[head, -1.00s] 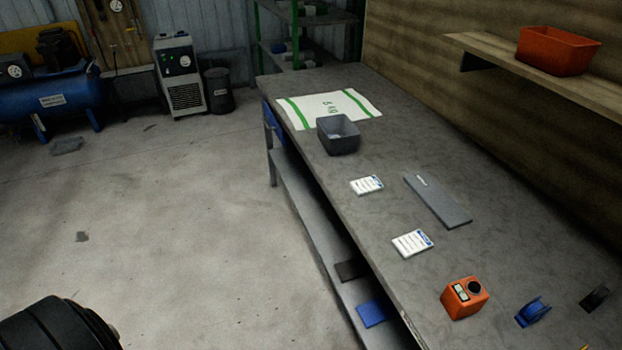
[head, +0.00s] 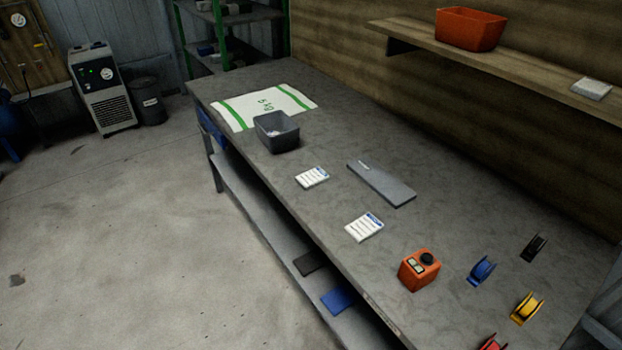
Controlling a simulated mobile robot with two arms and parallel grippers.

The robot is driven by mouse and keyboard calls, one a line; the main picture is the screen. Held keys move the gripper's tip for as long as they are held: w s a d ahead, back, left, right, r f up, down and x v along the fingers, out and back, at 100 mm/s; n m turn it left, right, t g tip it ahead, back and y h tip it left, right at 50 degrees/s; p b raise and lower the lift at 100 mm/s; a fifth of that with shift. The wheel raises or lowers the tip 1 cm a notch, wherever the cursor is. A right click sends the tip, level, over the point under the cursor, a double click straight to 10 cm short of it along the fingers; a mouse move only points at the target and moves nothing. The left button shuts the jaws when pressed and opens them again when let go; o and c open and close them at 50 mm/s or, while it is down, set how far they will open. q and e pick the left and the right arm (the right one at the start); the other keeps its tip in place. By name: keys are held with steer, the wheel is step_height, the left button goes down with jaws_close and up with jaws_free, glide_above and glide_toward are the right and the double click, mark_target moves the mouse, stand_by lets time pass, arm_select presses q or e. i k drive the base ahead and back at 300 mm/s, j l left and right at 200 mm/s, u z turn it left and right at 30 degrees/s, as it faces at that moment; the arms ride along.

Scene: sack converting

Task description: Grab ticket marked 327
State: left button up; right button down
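Two white tickets with blue headers lie flat on the grey workbench (head: 330,235). The farther ticket (head: 312,177) is left of a grey flat plate. The nearer ticket (head: 364,227) is closer to the orange device. The print on both is too small to read, so I cannot tell which is marked 327. A white pad or card stack (head: 592,88) lies on the wall shelf; its marking is not readable either. Neither of my grippers shows in the head view.
A grey bin (head: 277,132) stands by a white and green sack (head: 262,106). A grey plate (head: 381,183), an orange device (head: 419,270) and several coloured tape-like rolls (head: 481,270) are also on the bench. An orange bin (head: 470,29) sits on the wooden shelf (head: 540,72).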

mark_target(310, 179)
steer(key=i+j+z, duration=0.15)
steer(key=z, duration=0.2)
steer(key=i+j+z, duration=0.1)
steer(key=j+z, duration=0.55)
steer(key=i+l, duration=0.1)
